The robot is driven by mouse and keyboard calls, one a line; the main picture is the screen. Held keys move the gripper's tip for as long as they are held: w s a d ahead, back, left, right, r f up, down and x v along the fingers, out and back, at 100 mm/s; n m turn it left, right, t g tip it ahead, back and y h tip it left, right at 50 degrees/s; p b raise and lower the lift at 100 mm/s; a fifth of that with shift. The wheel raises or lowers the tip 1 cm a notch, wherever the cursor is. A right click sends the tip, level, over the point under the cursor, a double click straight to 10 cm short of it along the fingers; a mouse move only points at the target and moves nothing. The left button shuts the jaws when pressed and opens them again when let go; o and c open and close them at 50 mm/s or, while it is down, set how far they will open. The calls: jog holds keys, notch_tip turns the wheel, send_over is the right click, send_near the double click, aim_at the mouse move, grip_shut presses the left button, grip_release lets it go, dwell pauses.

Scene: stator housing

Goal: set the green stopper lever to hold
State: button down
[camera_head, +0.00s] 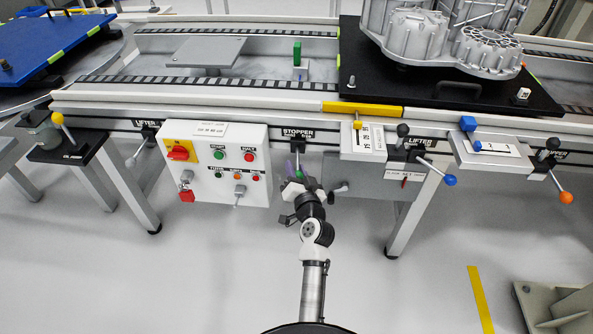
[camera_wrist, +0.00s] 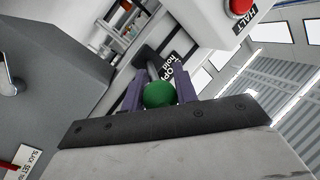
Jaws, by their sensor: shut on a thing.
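The green ball knob of the stopper lever (camera_wrist: 160,94) sits between the two purple fingers of my gripper (camera_wrist: 158,86) in the wrist view. The gripper is shut on it. The lever's shaft runs from the knob toward the rail, by a partly hidden black label reading "hold". In the head view my gripper (camera_head: 296,168) is just below the STOPPER label (camera_head: 299,133) on the conveyor's front rail and mostly hides the lever. An upright green block (camera_head: 297,53) stands on a small plate between the conveyor tracks.
A white control box (camera_head: 215,165) with buttons is close on the left. A black pallet (camera_head: 380,82) carries a metal housing (camera_head: 440,35).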

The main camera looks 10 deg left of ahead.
jog(key=shift+a+r+y, duration=0.2)
jog(key=shift+a+y, duration=0.1)
jog(key=shift+a, duration=0.35)
jog(key=c, duration=1.1)
grip_release()
jog(key=shift+a+f, duration=0.1)
jog(key=shift+c, duration=0.2)
jog(key=shift+d+f, duration=0.1)
jog(key=shift+d, duration=0.2)
jog(key=shift+s, duration=0.1)
